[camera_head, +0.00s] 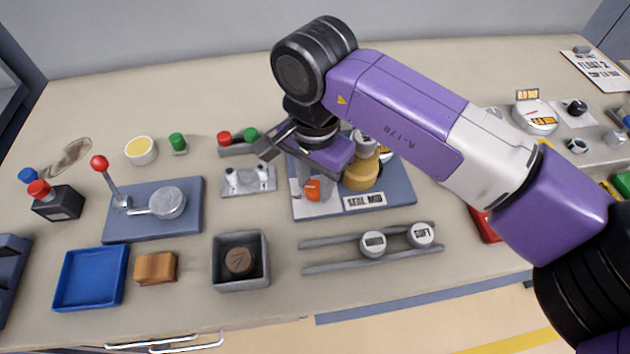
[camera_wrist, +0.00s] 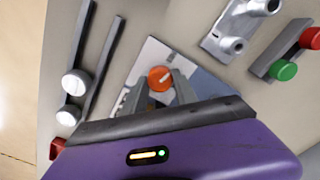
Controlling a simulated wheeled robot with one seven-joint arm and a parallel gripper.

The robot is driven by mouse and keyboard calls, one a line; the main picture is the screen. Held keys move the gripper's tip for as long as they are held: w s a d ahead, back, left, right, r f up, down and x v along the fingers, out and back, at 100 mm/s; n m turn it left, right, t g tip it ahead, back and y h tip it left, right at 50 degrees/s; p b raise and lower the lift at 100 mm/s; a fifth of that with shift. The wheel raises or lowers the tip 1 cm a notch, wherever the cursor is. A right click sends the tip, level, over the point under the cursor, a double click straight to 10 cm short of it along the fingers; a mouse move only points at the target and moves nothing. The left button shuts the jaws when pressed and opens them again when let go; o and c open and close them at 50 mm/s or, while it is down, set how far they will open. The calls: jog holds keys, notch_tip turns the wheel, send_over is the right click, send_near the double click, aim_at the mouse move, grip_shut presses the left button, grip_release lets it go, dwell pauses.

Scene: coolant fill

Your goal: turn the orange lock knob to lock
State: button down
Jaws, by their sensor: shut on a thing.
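The orange lock knob (camera_head: 313,187) sits on a pale plate on the blue-grey base labelled SEAL MOD (camera_head: 364,200). In the wrist view the knob (camera_wrist: 160,78) is round, with a pale line across its top running slanted. My gripper (camera_wrist: 160,92) has its two grey fingers on either side of the knob, shut on it. In the head view my wrist covers the area just above the knob and the fingers are mostly hidden. A tan cylinder (camera_head: 360,176) stands on the same base to the right of the knob, partly behind my arm.
A grey block with two metal posts (camera_head: 248,180) stands close left of the base. Red and green caps (camera_head: 237,138) are behind it. Two rails with white round weights (camera_head: 372,244) lie in front. A lever fixture (camera_head: 150,208) is farther left.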

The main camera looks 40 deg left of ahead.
jog(key=m+b, duration=0.1)
jog(key=m, duration=0.3)
jog(key=shift+m, duration=0.3)
jog(key=m+b, duration=0.1)
jog(key=m, duration=0.2)
jog(key=shift+w+m, duration=0.1)
jog(key=shift+m, duration=0.2)
jog(key=m+b, duration=0.1)
jog(key=m, duration=0.2)
jog(key=shift+m, duration=0.3)
jog(key=shift+m+b, duration=0.4)
jog(key=shift+m, duration=1.4)
jog(key=c, duration=1)
grip_release()
jog(key=shift+o, duration=0.2)
jog(key=shift+r, duration=0.1)
